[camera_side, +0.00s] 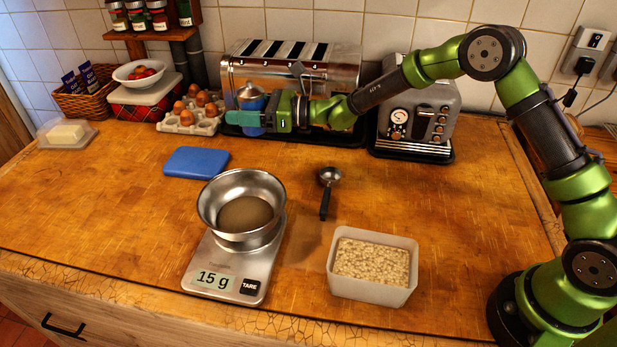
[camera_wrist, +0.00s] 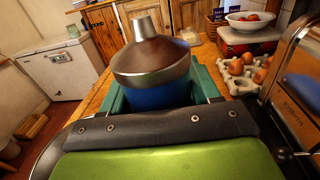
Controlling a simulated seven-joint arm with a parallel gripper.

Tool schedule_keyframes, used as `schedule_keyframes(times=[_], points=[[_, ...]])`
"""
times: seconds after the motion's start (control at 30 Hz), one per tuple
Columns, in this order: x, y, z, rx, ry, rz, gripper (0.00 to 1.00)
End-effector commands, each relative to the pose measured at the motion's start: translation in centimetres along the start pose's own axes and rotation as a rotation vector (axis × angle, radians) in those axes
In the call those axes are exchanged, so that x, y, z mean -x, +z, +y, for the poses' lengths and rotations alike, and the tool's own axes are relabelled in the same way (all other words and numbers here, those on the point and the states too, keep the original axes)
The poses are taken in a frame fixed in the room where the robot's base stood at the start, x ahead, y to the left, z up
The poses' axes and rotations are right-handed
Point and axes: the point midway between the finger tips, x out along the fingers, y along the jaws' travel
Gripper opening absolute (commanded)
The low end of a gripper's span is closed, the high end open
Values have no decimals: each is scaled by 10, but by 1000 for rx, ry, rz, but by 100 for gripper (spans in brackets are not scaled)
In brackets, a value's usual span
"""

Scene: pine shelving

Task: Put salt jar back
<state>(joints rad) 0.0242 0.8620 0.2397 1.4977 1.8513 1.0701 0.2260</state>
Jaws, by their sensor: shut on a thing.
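The jar in my grip, taken as the salt jar (camera_side: 251,103), has a blue body and a silver metal lid with a knob. In the side view it is upright in front of the large steel toaster. In the wrist view the jar (camera_wrist: 150,62) fills the centre, lid facing up. My gripper (camera_side: 249,119) is shut on its body from the side, with teal fingers around it. The fingers (camera_wrist: 158,97) also show on both sides of the jar in the wrist view. No label on it can be read. The gripper hides part of the body.
A wooden spice rack (camera_side: 150,35) with several jars stands back left. Near the jar are the egg tray (camera_side: 190,127), steel toaster (camera_side: 290,70) and grey toaster (camera_side: 418,115).

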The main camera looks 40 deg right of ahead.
Motion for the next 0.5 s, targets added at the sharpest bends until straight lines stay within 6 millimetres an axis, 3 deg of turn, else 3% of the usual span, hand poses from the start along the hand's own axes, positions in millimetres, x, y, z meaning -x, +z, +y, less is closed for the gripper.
schedule_keyframes(times=[0.13,0.23,0.37,0.5], points=[[15,4,-24,1,-43,-3,18],[43,-4,-48,-3,-92,1,18],[102,-29,-68,-8,-127,3,18],[171,-56,-60,-12,-121,1,18]])
